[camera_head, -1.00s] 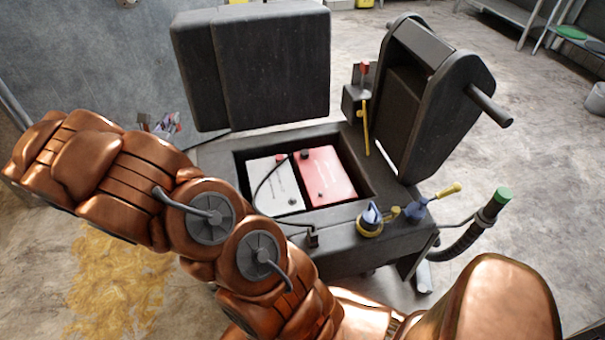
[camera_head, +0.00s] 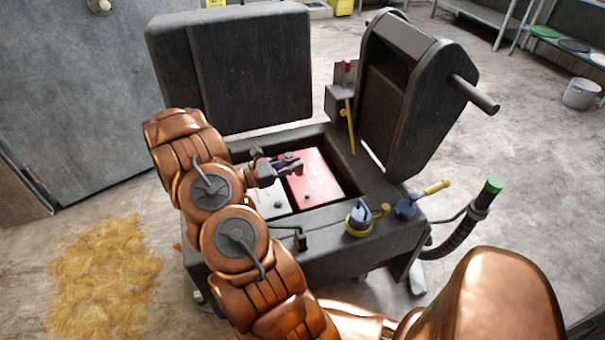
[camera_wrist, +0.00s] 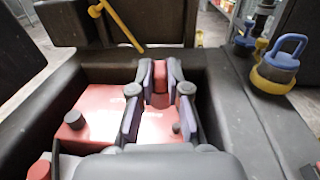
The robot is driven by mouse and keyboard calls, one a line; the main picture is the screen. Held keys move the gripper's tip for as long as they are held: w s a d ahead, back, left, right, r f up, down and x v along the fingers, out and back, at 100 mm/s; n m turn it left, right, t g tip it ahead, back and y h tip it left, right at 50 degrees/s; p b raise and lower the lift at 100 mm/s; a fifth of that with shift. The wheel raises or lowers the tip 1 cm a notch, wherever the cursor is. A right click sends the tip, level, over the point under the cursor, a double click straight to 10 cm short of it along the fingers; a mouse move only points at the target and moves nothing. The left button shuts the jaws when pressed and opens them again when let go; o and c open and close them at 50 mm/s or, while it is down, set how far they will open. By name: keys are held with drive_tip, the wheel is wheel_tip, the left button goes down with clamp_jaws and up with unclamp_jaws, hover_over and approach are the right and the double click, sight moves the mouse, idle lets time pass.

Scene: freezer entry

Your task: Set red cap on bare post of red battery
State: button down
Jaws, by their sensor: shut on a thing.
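The red battery (camera_head: 318,180) sits in the open dark bay, on the right of a white battery (camera_head: 272,206). My gripper (camera_head: 292,163) is over the far-left part of the red battery. In the wrist view my gripper (camera_wrist: 160,77) is shut on a small red cap (camera_wrist: 160,84) between its fingertips. Below it, the red battery (camera_wrist: 104,138) shows one dark post (camera_wrist: 75,120) to the left and another (camera_wrist: 178,127) seen between the fingers. The held cap appears above the battery and apart from both posts. A red cap (camera_wrist: 40,171) stands at the lower left, on the white battery's side.
The bay's black rim (camera_head: 352,158) surrounds the batteries. The raised seat (camera_head: 230,70) stands behind, the dark upright housing (camera_head: 405,90) at right.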

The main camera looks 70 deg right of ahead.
drive_tip(key=s, duration=0.1)
drive_tip(key=s+f+m+g+y, duration=0.1)
drive_tip(key=s, duration=0.1)
drive_tip(key=shift+f, duration=0.15)
drive_tip(key=shift+a, duration=0.1)
drive_tip(key=shift+f+b, duration=1.05)
drive_tip(key=shift+f, duration=1.85)
drive_tip(key=shift+w+f+b, duration=0.1)
drive_tip(key=shift+f+b, duration=0.3)
drive_tip(key=shift+f, duration=0.1)
drive_tip(key=shift+r, duration=0.2)
idle(0.4)
drive_tip(key=shift+f+b, duration=0.2)
drive_tip(key=shift+b, duration=0.2)
idle(2.0)
drive_tip(key=shift+r, duration=0.2)
idle(0.8)
